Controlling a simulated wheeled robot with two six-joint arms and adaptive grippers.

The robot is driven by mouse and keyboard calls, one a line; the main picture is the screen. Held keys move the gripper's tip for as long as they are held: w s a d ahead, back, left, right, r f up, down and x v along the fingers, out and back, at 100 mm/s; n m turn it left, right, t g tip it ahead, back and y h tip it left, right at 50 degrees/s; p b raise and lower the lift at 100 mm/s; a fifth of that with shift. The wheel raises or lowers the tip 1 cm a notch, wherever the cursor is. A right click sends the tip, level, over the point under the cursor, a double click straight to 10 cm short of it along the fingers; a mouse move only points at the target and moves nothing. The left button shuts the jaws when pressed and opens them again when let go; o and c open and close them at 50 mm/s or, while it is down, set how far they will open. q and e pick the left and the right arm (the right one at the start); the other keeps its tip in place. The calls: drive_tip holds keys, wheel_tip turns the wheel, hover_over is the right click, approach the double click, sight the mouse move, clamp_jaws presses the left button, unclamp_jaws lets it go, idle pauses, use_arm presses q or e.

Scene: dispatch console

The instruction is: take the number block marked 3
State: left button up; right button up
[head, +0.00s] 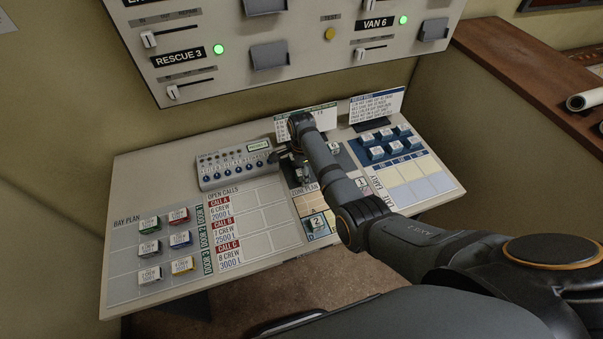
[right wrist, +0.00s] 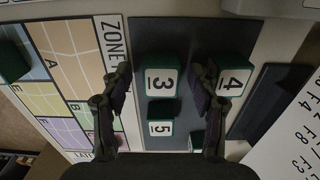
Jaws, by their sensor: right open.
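The number block marked 3 (right wrist: 162,82) is a green block with a white top face. In the right wrist view it sits on a dark panel, between the fingers of my open right gripper (right wrist: 161,76). Gaps show on both sides of it. The block marked 4 (right wrist: 236,80) lies close to the right-hand finger, on its outer side. The block marked 5 (right wrist: 160,127) is just below the 3. In the head view my right gripper (head: 294,166) is over the desk's middle, and the 3 cannot be made out there. My left gripper is out of view.
Another green block (right wrist: 197,141), partly hidden, lies near the right-hand finger. The zone plan (right wrist: 70,80) is to the left. In the head view, blocks 2 (head: 317,222) and 1 (head: 361,184) stand nearby. A button box (head: 235,165) and a card (head: 378,106) stand on the desk.

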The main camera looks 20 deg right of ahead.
drive_tip(key=c, duration=1.1)
drive_tip(key=shift+r, duration=0.1)
